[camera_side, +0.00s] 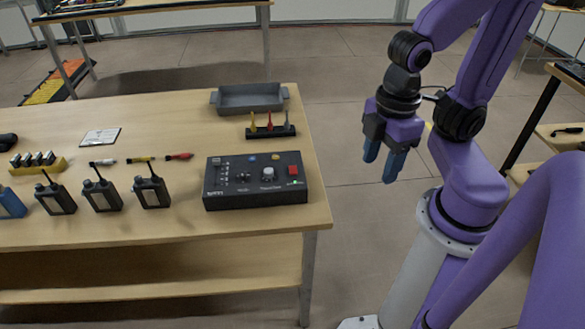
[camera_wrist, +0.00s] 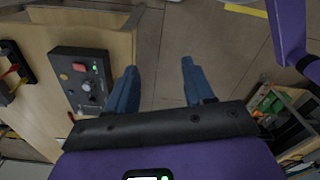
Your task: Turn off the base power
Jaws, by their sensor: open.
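A black control box (camera_side: 226,196) lies near the front right corner of the wooden table (camera_side: 250,228). It has a red switch (camera_side: 293,170) at its right end, a small green light below the switch, a grey knob (camera_side: 267,174) and small controls on the left. In the wrist view the black box (camera_wrist: 70,60) is at the left, with the red switch (camera_wrist: 79,66) near its upper end. My gripper (camera_side: 381,166) is open and empty, with blue fingers, right of the table and apart from the box. In the wrist view its fingers (camera_wrist: 160,88) point at the floor.
A grey tray (camera_side: 248,98) and a black rack (camera_side: 270,131) with coloured pieces stand behind the box. A white card (camera_side: 100,137) lies further back. Open floor lies between table and arm.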

